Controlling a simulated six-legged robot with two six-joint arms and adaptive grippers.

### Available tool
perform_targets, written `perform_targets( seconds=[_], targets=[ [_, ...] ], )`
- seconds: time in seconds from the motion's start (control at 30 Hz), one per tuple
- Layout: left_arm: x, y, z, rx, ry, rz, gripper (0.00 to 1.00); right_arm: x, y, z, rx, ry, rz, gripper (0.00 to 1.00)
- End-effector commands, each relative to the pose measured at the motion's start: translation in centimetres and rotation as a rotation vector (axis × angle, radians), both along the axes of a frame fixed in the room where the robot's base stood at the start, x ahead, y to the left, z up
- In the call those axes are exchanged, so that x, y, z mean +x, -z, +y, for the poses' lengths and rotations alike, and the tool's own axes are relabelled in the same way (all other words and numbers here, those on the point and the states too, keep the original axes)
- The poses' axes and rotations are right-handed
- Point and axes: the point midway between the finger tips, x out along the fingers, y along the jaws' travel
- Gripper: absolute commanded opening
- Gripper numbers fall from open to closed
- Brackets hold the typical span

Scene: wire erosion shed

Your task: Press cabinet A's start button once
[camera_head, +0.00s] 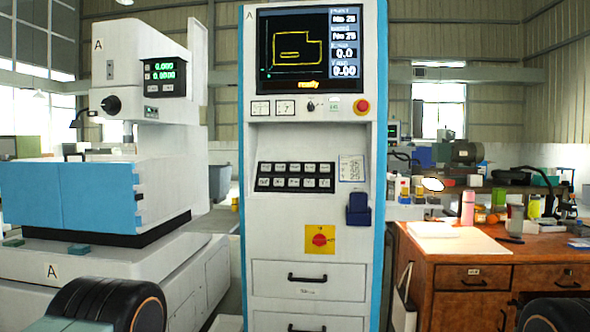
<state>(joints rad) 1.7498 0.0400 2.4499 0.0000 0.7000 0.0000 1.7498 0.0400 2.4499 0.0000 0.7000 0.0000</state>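Cabinet A (307,225) is a tall white control cabinet with blue side edges, upright and facing me in the middle of the head view. A small "A" marks its upper left corner. Its screen (308,48) shows a yellow outline and the yellow word "ready". Below the screen is a strip with two dials, a small dark knob (311,106), a small green-marked control (334,106) and a red mushroom button (361,106). The labels are too small to read, so I cannot tell for sure which is the start button. Neither gripper is in view.
A black keypad (296,177), a dark blue holder (359,209) and a red rotary switch on yellow (320,239) are lower on the cabinet. A white and blue machine (75,195) marked "A" stands left. A cluttered wooden desk (455,250) stands right.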

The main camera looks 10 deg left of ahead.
Motion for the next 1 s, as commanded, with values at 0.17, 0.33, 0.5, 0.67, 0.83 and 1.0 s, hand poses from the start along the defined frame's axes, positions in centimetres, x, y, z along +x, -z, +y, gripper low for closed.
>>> perform_targets(
  seconds=[0.17, 0.33, 0.5, 0.67, 0.83, 1.0],
  targets=[
    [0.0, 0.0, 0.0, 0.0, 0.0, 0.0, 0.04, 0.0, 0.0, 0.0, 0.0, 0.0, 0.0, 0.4],
    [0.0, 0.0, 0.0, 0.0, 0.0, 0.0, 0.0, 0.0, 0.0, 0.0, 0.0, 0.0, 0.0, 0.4],
    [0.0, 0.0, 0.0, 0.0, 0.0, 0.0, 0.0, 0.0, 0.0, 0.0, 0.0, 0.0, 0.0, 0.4],
    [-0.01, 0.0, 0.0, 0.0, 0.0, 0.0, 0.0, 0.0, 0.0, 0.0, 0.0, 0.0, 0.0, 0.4],
    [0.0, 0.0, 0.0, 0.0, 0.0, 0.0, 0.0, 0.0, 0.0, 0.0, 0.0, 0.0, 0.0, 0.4],
    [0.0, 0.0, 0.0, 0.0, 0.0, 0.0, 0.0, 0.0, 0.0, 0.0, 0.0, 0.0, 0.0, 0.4]
  ],
)
